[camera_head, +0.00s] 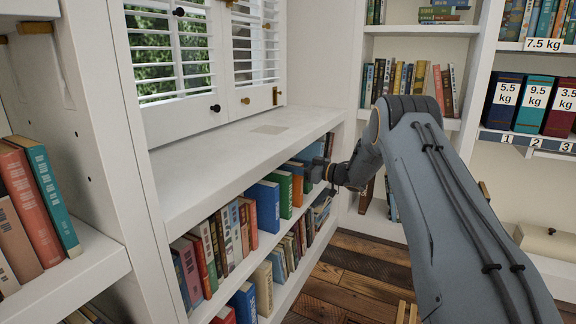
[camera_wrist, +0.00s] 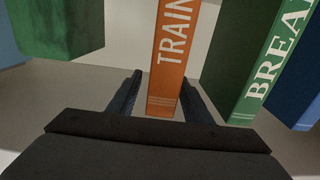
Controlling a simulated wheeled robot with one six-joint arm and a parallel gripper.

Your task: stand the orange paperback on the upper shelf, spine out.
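The orange paperback (camera_wrist: 168,60) stands upright with its spine, lettered "TRAIN", facing my wrist camera. The upper shelf (camera_wrist: 140,45) shows pale around the book.
A dark blue book (camera_wrist: 300,95) is farther right. The window ledge (camera_head: 235,150) overhangs the row. A lower row of books (camera_head: 264,285) runs beneath.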

